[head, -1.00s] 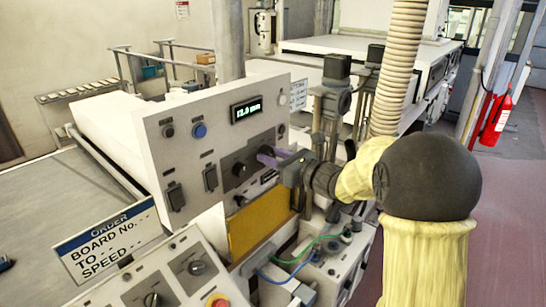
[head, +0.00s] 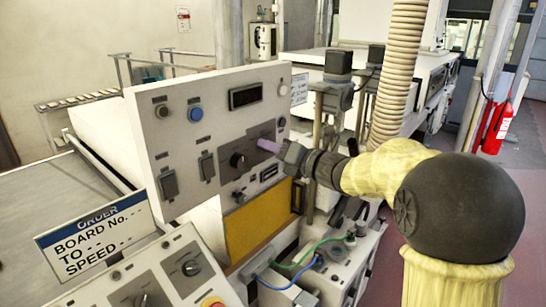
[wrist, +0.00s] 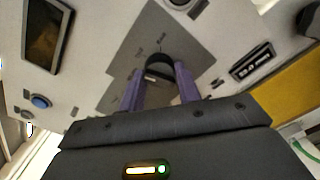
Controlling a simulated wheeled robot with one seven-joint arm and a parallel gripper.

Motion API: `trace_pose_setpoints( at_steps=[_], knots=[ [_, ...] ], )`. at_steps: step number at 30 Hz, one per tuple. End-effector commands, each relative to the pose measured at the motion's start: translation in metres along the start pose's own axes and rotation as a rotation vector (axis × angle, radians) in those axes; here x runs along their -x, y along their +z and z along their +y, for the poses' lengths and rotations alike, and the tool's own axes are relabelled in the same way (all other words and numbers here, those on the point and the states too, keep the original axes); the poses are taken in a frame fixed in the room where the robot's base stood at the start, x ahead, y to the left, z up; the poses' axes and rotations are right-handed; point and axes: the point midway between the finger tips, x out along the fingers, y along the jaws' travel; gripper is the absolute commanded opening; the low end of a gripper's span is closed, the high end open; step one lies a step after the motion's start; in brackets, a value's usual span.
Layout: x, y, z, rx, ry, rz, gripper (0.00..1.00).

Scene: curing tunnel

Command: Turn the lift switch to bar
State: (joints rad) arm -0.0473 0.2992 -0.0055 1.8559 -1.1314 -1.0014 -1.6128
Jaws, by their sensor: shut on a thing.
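The lift switch (wrist: 158,62) appears to be the black knob on the right of a dark grey plate on the white control panel (head: 215,95). My gripper (head: 264,144) reaches it from the right, and its purple fingers are shut on the knob's two sides. In the wrist view my gripper (wrist: 160,80) has one finger on each side of the knob. The fingers hide the knob in the head view. The plate's small markings are too blurred to read, so I cannot tell the switch's position. The display (head: 244,95) above is dark.
A second black knob (head: 237,160) sits just left of my fingers. A yellow panel (head: 262,222) and hoses (head: 300,265) lie below. A grey post unit (head: 335,95) stands close behind my gripper.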

Motion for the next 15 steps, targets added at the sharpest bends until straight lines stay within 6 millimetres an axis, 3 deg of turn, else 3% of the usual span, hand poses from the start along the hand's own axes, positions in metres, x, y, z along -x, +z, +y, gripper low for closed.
trace_pose_setpoints(
  at_steps=[15],
  knots=[
    [0.0006,0.0016,0.0001,-0.49,-0.002,-0.002,0.1]
  ],
)
